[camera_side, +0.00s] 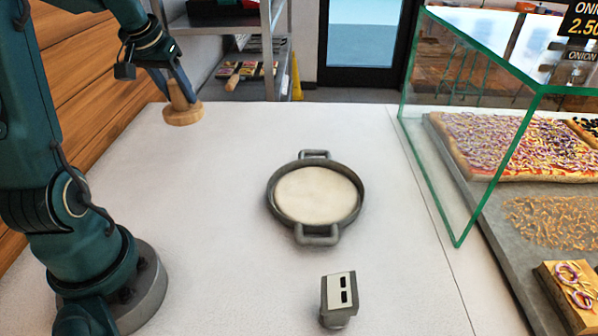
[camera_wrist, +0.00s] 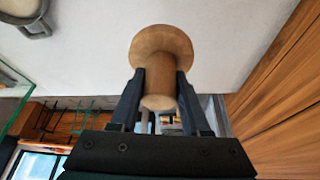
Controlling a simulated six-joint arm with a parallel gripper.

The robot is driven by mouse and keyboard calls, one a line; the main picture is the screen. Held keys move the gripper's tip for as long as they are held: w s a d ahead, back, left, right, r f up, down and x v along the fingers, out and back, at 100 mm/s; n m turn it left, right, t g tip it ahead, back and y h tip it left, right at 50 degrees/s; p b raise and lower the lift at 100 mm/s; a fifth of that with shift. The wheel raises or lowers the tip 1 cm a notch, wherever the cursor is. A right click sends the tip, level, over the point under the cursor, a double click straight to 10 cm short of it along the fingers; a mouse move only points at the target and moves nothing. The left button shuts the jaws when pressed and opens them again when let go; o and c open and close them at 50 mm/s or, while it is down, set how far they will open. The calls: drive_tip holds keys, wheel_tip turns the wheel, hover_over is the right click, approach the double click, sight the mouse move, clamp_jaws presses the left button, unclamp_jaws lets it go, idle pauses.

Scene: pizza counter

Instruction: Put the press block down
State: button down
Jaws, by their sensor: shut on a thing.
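The press block is a light wooden piece with a round disc base (camera_side: 183,115) and a narrower handle. My gripper (camera_side: 178,90) is shut on its handle at the far left of the white counter in the side view. The block looks upright with the disc down; I cannot tell whether the disc touches the counter. In the wrist view the press block (camera_wrist: 161,45) is between the two dark fingers of my gripper (camera_wrist: 160,88), which clasp the handle. The handle's far side is hidden.
A grey two-handled pan (camera_side: 272,205) with pale dough (camera_side: 316,195) stands mid-counter. A small grey device (camera_side: 338,293) stands near the front. A glass case (camera_side: 450,150) with pizza is at right. A wooden wall (camera_side: 95,60) is at left. Bare counter lies between block and pan.

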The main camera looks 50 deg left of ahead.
drive_tip(key=shift+a+f, duration=0.1)
drive_tip(key=shift+a, duration=0.05)
drive_tip(key=shift+w+d+f, duration=1.05)
drive_tip(key=shift+w+f, duration=0.5)
drive_tip(key=shift+f, duration=0.25)
drive_tip(key=shift+w+d+f, duration=1.05)
drive_tip(key=shift+w+f, duration=0.45)
drive_tip(key=shift+f, duration=0.3)
drive_tip(key=shift+w+d+f, duration=1.05)
drive_tip(key=shift+w+f, duration=0.5)
drive_tip(key=shift+f, duration=0.25)
drive_tip(key=shift+f, duration=0.15)
drive_tip(key=shift+c, duration=1.9)
unclamp_jaws()
